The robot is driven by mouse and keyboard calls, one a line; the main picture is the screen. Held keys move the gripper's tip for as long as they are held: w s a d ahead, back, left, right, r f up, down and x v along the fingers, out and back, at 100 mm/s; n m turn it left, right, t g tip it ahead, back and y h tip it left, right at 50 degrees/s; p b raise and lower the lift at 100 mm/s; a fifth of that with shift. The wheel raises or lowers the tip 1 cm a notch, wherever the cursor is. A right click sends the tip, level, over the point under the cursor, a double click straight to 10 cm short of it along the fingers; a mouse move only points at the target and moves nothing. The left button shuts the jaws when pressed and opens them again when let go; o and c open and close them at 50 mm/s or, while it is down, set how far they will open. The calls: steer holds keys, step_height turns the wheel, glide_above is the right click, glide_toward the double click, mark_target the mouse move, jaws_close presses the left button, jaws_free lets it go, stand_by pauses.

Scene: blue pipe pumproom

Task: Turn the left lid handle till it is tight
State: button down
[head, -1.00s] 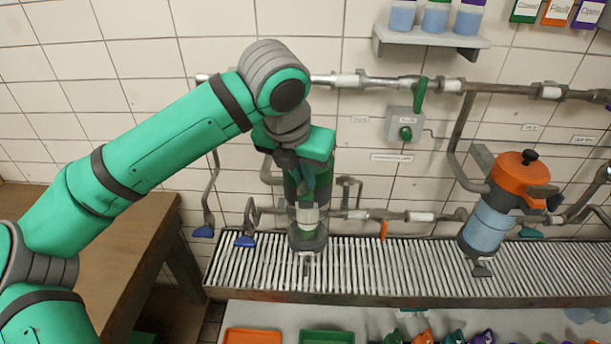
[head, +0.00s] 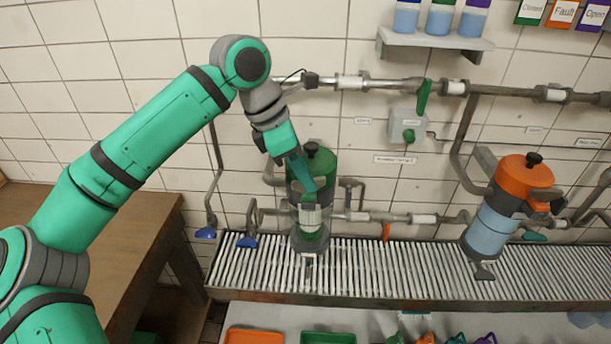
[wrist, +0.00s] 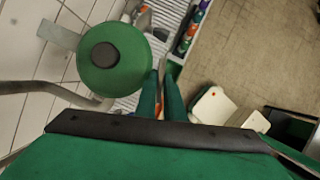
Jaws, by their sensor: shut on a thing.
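The left canister has a green lid (head: 318,160) with a dark knob on top and stands upright on the slatted grate. The same green lid (wrist: 113,60) fills the upper left of the wrist view. My gripper (head: 318,192) reaches down at the front of this lid. In the wrist view its two green fingers (wrist: 162,82) are close together beside the lid's edge, shut on the lid handle. The handle is mostly hidden between the fingers, so its exact angle cannot be told.
A second canister with an orange lid (head: 525,172) stands to the right on the grate (head: 400,272). Grey pipes (head: 385,84) run along the tiled wall behind. A wooden table (head: 110,225) is at the left. Trays lie on the lower shelf in front.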

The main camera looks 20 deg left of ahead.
steer(key=shift+w+m+g+h, duration=0.1)
steer(key=shift+m+g+h, duration=0.35)
steer(key=shift+m, duration=1.15)
steer(key=shift+g+y, duration=0.25)
steer(key=c, duration=1.9)
jaws_free()
steer(key=shift+o, duration=0.2)
steer(key=shift+a, duration=0.1)
steer(key=shift+d, duration=0.2)
steer(key=shift+w+a, duration=0.1)
steer(key=shift+r, duration=0.15)
steer(key=v, duration=0.7)
steer(key=shift+a+r, duration=0.25)
steer(key=shift+r, duration=0.05)
